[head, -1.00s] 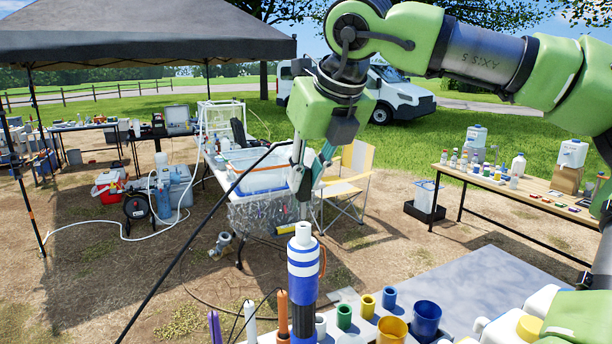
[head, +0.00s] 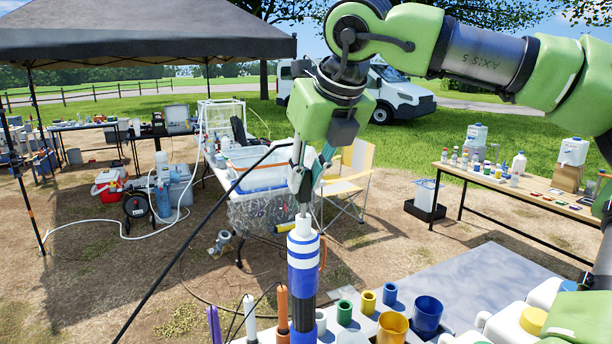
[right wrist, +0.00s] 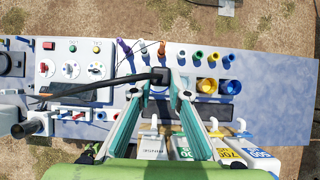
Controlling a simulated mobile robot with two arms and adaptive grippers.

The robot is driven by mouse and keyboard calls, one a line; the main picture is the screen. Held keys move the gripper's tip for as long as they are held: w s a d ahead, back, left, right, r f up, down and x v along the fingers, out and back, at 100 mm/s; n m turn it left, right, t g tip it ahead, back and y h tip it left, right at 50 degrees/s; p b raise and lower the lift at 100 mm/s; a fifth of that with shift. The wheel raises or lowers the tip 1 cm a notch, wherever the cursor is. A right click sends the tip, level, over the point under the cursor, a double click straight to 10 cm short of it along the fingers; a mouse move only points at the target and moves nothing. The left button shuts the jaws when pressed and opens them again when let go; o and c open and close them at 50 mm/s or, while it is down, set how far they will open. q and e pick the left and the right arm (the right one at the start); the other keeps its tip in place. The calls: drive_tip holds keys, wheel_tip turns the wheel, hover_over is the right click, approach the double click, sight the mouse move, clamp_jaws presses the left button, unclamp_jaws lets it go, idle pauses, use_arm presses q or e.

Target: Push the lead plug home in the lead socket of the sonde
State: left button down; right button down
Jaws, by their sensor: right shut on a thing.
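The sonde (head: 303,280) stands upright in the head view, a blue cylinder with white bands and a white top (head: 304,236). The lead socket is at that top; its opening is largely hidden by what is above it. My right gripper (head: 303,192) is directly above, pointing down, and shut on the lead plug. The plug's dark body (right wrist: 160,76) shows between the fingertips in the right wrist view. In the head view a narrow grey tip meets the sonde's top; I cannot tell how deep it sits. A black cable (head: 215,222) runs from the gripper down-left. My left gripper is not in view.
Around the sonde stand orange (head: 282,308) and white (head: 249,318) probes and coloured cups, including a blue one (head: 427,316). White jugs (right wrist: 187,147) stand close by. A control panel with knobs (right wrist: 75,70) lies left in the wrist view. Bare bench top (right wrist: 285,90) is at right.

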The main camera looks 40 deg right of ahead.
drive_tip(key=shift+f+b, duration=1.05)
drive_tip(key=shift+f, duration=0.15)
drive_tip(key=c, duration=1.8)
unclamp_jaws()
drive_tip(key=shift+c, duration=0.2)
drive_tip(key=shift+r, duration=0.2)
drive_tip(key=v, duration=1.1)
drive_tip(key=shift+s+r, duration=0.2)
drive_tip(key=shift+r, duration=0.1)
drive_tip(key=shift+a, duration=0.15)
